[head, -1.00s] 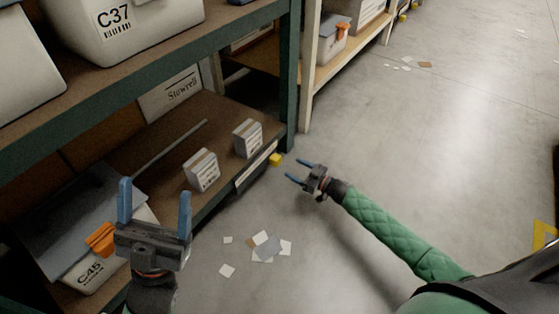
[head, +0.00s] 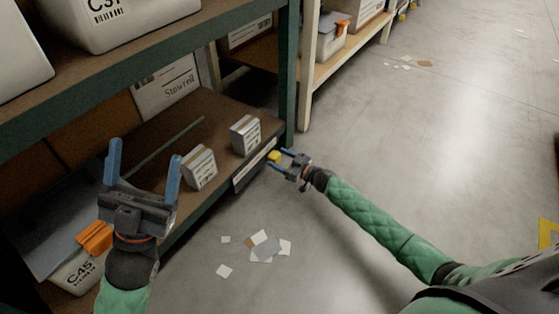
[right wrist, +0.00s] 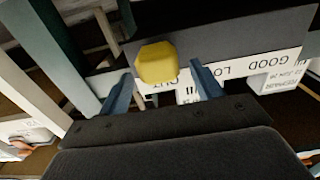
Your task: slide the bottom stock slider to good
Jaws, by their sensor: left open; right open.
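The yellow slider knob (head: 274,157) sits on the front edge of the bottom shelf, at the right end of its white label strip (head: 250,170). In the right wrist view the knob (right wrist: 157,62) is near the strip's left end. The strip (right wrist: 265,63) shows upside down there, with "GOOD" at the right and a partly hidden "LO" beside it. The word behind the knob is hidden. My right gripper (head: 279,160) is open, its fingers (right wrist: 162,84) on either side of the knob; contact cannot be told. My left gripper (head: 144,163) is open and empty before the shelf.
Two small boxes (head: 199,167) (head: 245,134) stand on the bottom shelf near its edge. A bin marked C45 (head: 80,271) is at the lower left. A green rack post (head: 288,80) rises just beyond the knob. Paper scraps (head: 265,246) lie on the otherwise open floor.

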